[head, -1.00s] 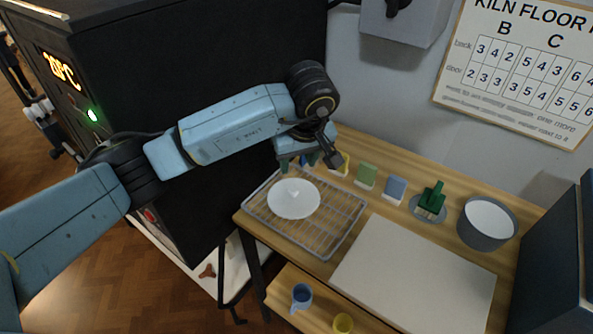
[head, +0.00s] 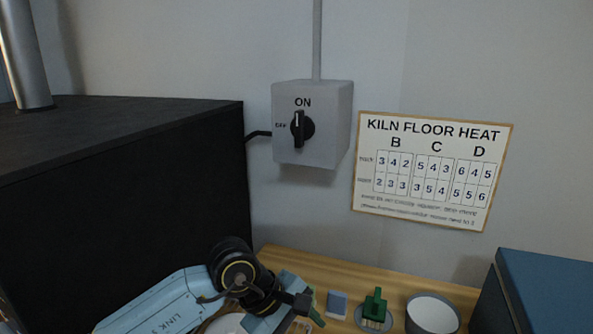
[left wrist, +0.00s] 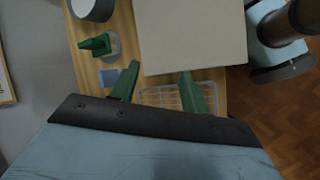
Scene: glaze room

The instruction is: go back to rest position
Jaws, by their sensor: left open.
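My left gripper (head: 309,312) is at the bottom of the head view, above the wooden table, partly cut off by the picture edge. In the left wrist view its two green fingers (left wrist: 157,88) are spread apart with nothing between them. They point over the table near the wire rack (left wrist: 163,97) and the pale board (left wrist: 195,38). My right gripper does not show in either view.
The black kiln (head: 120,190) stands at left. A grey switch box (head: 310,120), its knob at ON, hangs above the table (head: 330,270). A blue cabinet (head: 545,295) is at right.

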